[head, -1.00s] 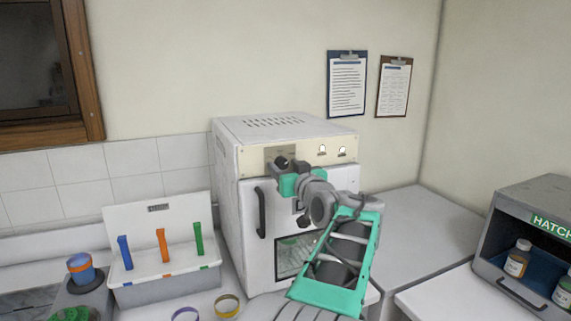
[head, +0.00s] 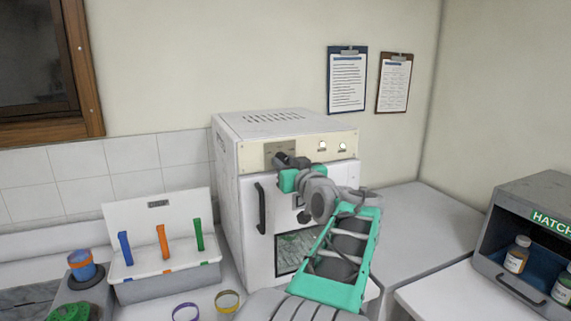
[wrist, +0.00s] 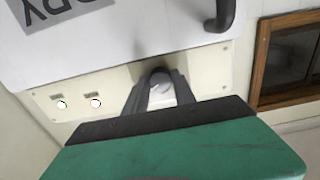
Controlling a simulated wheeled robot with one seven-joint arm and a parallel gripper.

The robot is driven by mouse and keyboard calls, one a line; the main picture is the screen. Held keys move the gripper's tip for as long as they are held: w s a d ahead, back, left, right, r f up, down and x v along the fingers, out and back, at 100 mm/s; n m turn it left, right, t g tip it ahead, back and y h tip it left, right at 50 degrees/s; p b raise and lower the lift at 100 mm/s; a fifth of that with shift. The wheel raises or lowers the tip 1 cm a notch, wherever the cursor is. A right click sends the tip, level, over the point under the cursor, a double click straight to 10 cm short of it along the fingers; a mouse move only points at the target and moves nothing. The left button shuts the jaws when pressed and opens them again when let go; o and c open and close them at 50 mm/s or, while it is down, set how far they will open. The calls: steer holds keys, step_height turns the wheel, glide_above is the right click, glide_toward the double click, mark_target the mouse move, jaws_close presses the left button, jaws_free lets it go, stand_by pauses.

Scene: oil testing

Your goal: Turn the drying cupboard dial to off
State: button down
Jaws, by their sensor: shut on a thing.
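The drying cupboard (head: 230,190) is a white box with a cream control strip along its top front. Its dial (wrist: 160,82) is grey and sits on a darker plate at the strip's left end in the head view. My gripper (wrist: 158,88) is shut on the dial, with one finger on each side of it in the wrist view. In the head view my gripper (head: 288,163) is at the dial and hides most of it. The dial's pointer and markings cannot be read.
Two small round indicators (head: 332,147) are on the strip. The dark door handle (head: 262,208) stands out below the dial. A white rack (head: 160,226) with coloured sticks is at left, a grey hatch box (head: 520,215) at right. The bench (head: 430,225) right of the cupboard is bare.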

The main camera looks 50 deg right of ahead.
steer(key=shift+f+b, duration=0.15)
steer(key=shift+b, duration=0.3)
steer(key=n+b, duration=1.1)
steer(key=b, duration=0.7)
steer(key=shift+n, duration=0.4)
steer(key=shift+r, duration=0.2)
steer(key=c, duration=1)
jaws_free()
steer(key=shift+s+d, duration=0.1)
steer(key=shift+c, duration=0.2)
